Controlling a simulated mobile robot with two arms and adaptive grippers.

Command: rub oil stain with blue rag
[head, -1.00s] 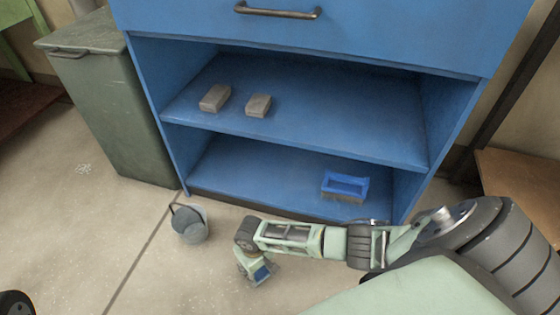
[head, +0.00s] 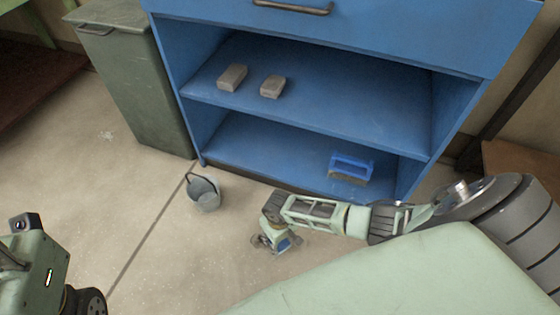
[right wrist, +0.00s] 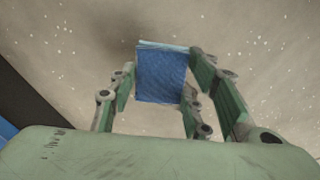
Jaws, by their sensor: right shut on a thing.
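My right gripper (head: 277,243) reaches in from the right, low in front of the blue cabinet. It is shut on the blue rag (right wrist: 162,75), a small folded block between the fingers in the right wrist view. A bit of blue also shows at the gripper in the head view. Speckled floor lies beyond the rag; I cannot tell whether the rag touches it. I can make out no clear oil stain. Part of my left arm shows at the lower left of the head view, but its fingers do not.
The blue cabinet (head: 320,98) holds two grey-brown blocks (head: 232,77) (head: 273,87) on its upper shelf and a blue-backed brush (head: 350,168) on the lower one. A grey bucket (head: 205,193) stands left of my right gripper. A green bin (head: 140,85) stands left of the cabinet.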

